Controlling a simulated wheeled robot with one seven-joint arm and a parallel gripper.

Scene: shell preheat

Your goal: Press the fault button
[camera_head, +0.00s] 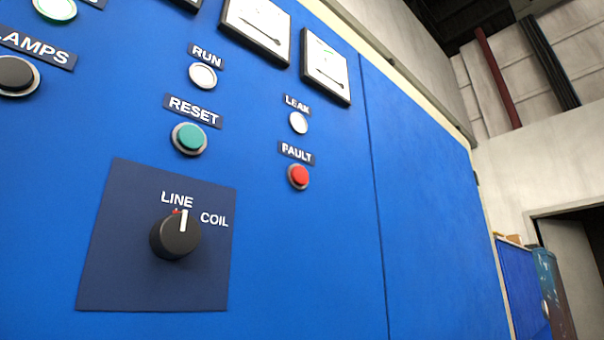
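The fault button (299,177) is a round red button in a grey ring on a blue control panel (300,260). It sits right of the middle of the panel face, directly under the dark label reading FAULT (297,153). Nothing covers it. Whether it is pressed in cannot be told. My gripper is not in the head camera view.
Close by are a white LEAK lamp (299,123), a green RESET button (189,138), a white RUN lamp (203,75) and a black LINE/COIL knob (175,236). Dial meters (326,66) line the top. The panel front around the fault button is clear.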

